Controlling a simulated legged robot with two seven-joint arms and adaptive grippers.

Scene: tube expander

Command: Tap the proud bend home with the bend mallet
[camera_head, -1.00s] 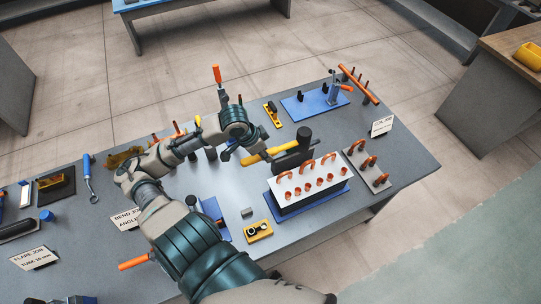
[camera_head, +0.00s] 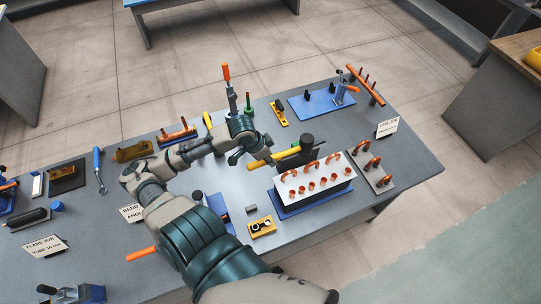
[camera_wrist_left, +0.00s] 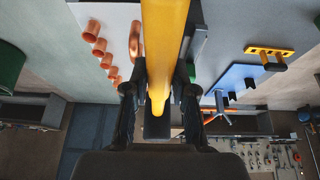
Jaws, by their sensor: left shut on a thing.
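The bend mallet has a yellow handle (camera_head: 260,161) and a black cylindrical head (camera_head: 307,144). My left gripper (camera_head: 287,155) is shut on the handle. The head is over the back edge of the white block (camera_head: 322,181); I cannot tell whether it touches. Copper bends (camera_head: 311,167) stand in a row on the block's top, and copper tube ends show along its front. I cannot tell which bend is proud. In the left wrist view the handle (camera_wrist_left: 165,40) runs between the fingers, and a copper bend (camera_wrist_left: 135,38) is just left of it. My right gripper is not in view.
The block sits on a blue base (camera_head: 292,211). A grey plate with copper bends (camera_head: 380,178) is close on its right. A yellow gauge block (camera_head: 262,227) lies front left. A blue plate with a clamp (camera_head: 318,104) is behind. The table's right front is clear.

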